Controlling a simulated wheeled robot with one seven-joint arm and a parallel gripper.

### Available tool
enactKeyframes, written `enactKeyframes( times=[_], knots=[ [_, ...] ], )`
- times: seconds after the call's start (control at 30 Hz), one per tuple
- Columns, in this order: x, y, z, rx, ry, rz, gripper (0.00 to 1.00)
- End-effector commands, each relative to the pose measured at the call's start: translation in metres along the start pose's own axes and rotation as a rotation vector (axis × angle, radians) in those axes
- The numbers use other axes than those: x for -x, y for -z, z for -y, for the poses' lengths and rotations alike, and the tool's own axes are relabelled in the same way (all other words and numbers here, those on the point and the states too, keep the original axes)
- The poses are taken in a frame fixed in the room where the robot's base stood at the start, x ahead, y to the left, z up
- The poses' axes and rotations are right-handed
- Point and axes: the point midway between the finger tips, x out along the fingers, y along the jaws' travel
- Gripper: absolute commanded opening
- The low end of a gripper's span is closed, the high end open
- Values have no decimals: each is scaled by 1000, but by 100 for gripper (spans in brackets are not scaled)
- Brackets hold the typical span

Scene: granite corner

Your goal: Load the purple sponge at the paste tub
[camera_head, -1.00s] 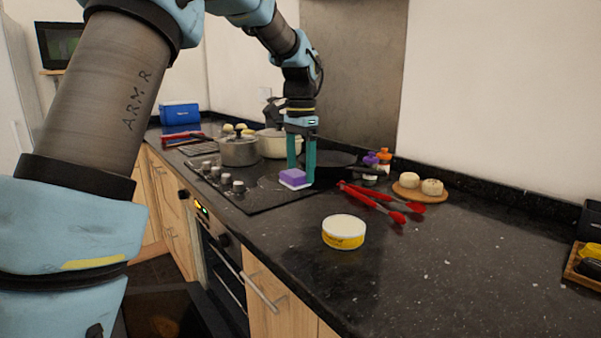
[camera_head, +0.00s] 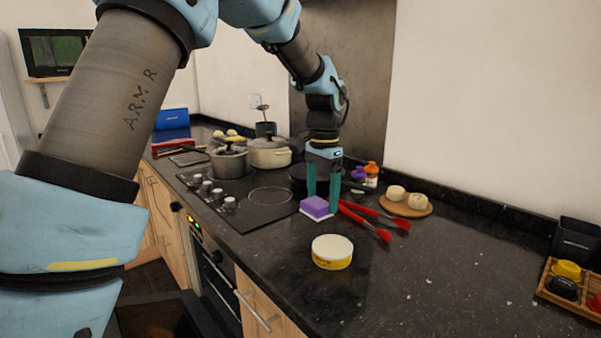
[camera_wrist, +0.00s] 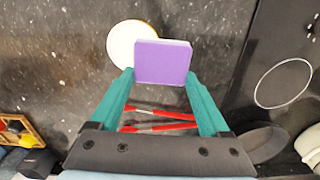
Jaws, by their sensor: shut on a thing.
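The purple sponge (camera_head: 315,206), with a pale underside, is held between the two teal fingers of my gripper (camera_head: 323,209). It also shows in the wrist view (camera_wrist: 163,62), with one finger at each side. The paste tub (camera_head: 332,253) is a round tub with a white lid-like top and a yellow side, standing on the dark counter in front of the gripper. In the wrist view the tub (camera_wrist: 122,44) is partly covered by the sponge, apart from the fingers. I cannot tell whether the tub's top is open.
Red tongs (camera_head: 374,222) lie just right of the gripper. A round board (camera_head: 406,210) with two pale buns stands behind them. The cooktop (camera_head: 245,211) with pots is at left. A wooden tray (camera_head: 570,300) is at far right. The counter right of the tub is clear.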

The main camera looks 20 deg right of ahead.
Motion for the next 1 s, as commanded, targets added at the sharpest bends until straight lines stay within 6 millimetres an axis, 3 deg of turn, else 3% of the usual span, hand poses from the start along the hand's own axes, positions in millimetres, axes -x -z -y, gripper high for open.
enactKeyframes(
  times=[0.03, 0.1, 0.3, 0.57, 1.0],
  knots=[
    [10, 2, -12, -4, -2, 4, 35],
    [9, 5, -25, -4, -2, 4, 35],
    [5, 9, -46, -2, -2, 0, 35],
    [-8, 9, -49, -1, -2, -1, 35],
    [-51, 9, -49, -1, -2, 0, 35]
  ],
)
